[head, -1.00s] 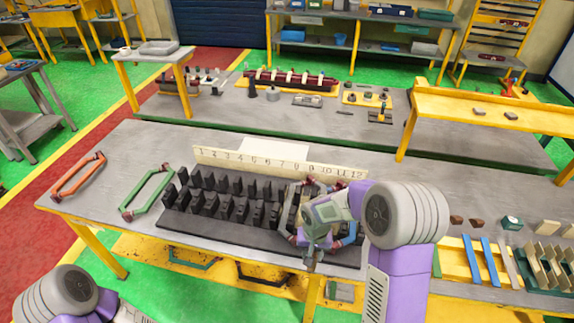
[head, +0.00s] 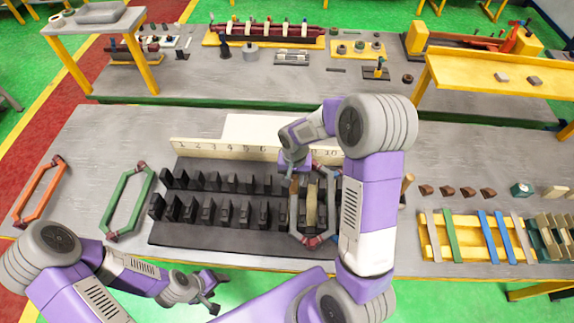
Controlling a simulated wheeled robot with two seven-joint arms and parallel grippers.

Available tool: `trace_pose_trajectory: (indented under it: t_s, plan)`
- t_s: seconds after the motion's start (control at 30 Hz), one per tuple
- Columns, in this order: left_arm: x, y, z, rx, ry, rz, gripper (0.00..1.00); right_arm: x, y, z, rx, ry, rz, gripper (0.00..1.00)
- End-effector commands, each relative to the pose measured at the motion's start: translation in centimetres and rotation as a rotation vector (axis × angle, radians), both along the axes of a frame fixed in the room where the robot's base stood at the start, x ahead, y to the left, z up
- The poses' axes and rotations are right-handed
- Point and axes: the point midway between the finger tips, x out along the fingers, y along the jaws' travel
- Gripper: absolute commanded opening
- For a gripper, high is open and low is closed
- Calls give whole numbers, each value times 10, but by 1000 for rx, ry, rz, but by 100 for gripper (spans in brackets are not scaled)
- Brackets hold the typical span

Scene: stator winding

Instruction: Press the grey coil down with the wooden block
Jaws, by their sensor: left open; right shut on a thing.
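The grey coil (head: 295,212) is a six-sided loop with dark red ends. It lies over the right part of the black slotted stator (head: 200,233), its long sides along the slots. My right gripper (head: 292,171) is above the coil's far left part, shut on a small brown piece that looks like the wooden block (head: 293,186). The jaws and arm hide most of the block, and I cannot tell whether it touches the coil. My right arm covers part of the coil's right side. My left gripper (head: 213,293) is open and empty in front of the table edge.
A green coil (head: 129,203) and an orange coil (head: 38,191) lie at the left. A numbered board (head: 220,150) stands behind the stator. Brown wedges (head: 456,191) and a yellow rack with coloured strips (head: 433,239) are at the right.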

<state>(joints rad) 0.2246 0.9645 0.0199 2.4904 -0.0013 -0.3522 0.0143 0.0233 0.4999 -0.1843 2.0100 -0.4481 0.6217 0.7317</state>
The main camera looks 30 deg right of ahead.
Motion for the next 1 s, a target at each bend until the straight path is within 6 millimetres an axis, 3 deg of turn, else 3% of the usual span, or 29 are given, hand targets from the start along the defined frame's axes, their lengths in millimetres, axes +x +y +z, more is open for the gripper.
trace_pose_trajectory:
  t_s: [0.63, 1.0]
  plan:
    - [0, 0, -27, 0, 0, 0, 61, 0, 0, -43, 0, 1, 1, 0]
    - [0, 0, -56, 0, 0, 0, 61, 0, 0, -73, 0, 0, 1, 0]
